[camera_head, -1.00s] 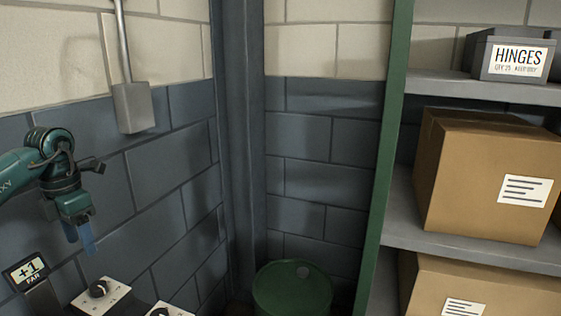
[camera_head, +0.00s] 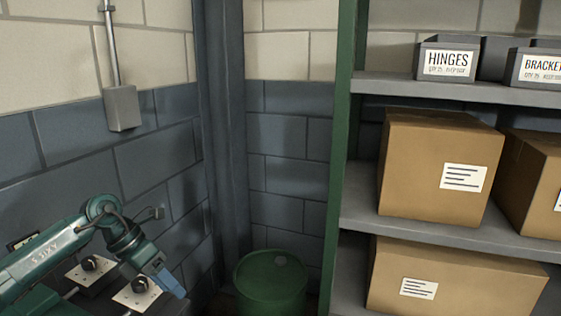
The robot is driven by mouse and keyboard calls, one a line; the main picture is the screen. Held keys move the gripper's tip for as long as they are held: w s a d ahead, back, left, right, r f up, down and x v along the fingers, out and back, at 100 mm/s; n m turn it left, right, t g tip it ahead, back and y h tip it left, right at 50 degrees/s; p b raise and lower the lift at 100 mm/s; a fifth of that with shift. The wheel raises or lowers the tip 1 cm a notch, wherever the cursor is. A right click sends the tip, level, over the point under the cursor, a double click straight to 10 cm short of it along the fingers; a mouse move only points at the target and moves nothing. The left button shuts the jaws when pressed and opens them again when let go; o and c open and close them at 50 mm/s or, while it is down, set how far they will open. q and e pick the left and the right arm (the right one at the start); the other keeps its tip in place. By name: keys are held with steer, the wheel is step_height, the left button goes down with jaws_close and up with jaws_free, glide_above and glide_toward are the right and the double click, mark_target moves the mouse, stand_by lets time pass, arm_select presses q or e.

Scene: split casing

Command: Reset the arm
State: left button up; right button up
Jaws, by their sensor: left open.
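My left arm comes in from the left edge, green with dark joints, and reaches low across the picture. My left gripper (camera_head: 172,286) has blue fingertips and is open, with nothing seen between the fingers. It points down and to the right, just right of a white plate with a black knob (camera_head: 138,285). I cannot tell whether it touches the plate. My right gripper is not in view.
A second knob plate (camera_head: 90,264) lies behind my left arm. A green drum (camera_head: 271,283) stands in the corner. Right of it, green-posted shelving (camera_head: 395,228) holds cardboard boxes (camera_head: 437,170) and a grey HINGES bin (camera_head: 447,61). A grey wall box (camera_head: 121,108) hangs above.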

arm_select(q)
steer(key=s+d+n+t+h, duration=0.2)
steer(key=d+n+h, duration=0.15)
steer(key=d, duration=0.35)
steer(key=s+d+n+t+h+p, duration=0.1)
steer(key=s+d+n+t+h, duration=0.15)
steer(key=d+h, duration=0.35)
steer(key=s+d+n+t+h, duration=0.1)
steer(key=s+d+n+h, duration=0.2)
steer(key=d, duration=0.5)
steer(key=s+a+f+n+t+y, duration=0.1)
steer(key=s+a+f+n+y, duration=0.2)
steer(key=n, duration=0.7)
steer(key=s+a+f+n+t+y+p, duration=0.1)
steer(key=s+a+f+n+t+y, duration=0.1)
steer(key=s+f+n+y, duration=0.4)
steer(key=s+a+f+n+t+y, duration=0.1)
steer(key=s+a+f+n+y, duration=0.3)
steer(key=f+n, duration=0.5)
steer(key=s+n+y, duration=0.1)
steer(key=n+y, duration=0.1)
steer(key=n, duration=0.3)
steer(key=shift+s+f+n+t, duration=0.2)
steer(key=shift+f+n+t, duration=0.15)
steer(key=shift+f+n, duration=0.05)
steer(key=shift+c, duration=0.6)
